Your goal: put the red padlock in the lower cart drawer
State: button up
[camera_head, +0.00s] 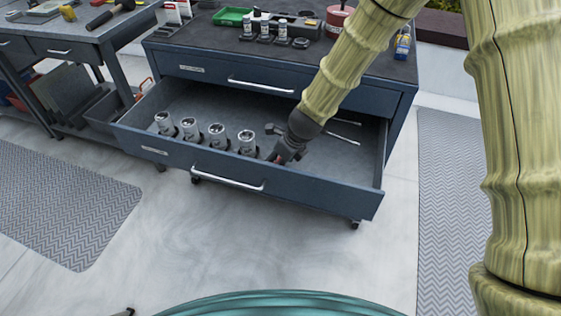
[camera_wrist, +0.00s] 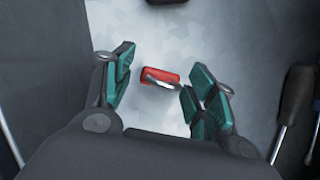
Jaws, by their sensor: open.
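The red padlock (camera_wrist: 160,76), with a grey metal shackle, shows in the wrist view on a pale surface, between the tips of my gripper (camera_wrist: 155,92). The teal fingers are apart, with gaps showing on both sides of the padlock. The right fingertip is close to the shackle; I cannot tell if they touch. In the head view, the lower cart drawer (camera_head: 165,158) is pulled out, and my gripper (camera_head: 280,158) reaches down inside it near the front wall. The padlock is not clear in that view.
Several metal cups (camera_head: 217,135) stand in a row left of my gripper in the drawer. Slim tools lie at its right; a dark-handled screwdriver (camera_wrist: 294,100) shows in the wrist view. The cart top (camera_head: 205,33) holds a green tray (camera_head: 232,16). A workbench (camera_head: 75,35) stands left.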

jog(key=p+v, duration=0.1)
jog(key=v, duration=1)
jog(key=shift+p, duration=0.35)
jog(key=shift+s+d, duration=0.1)
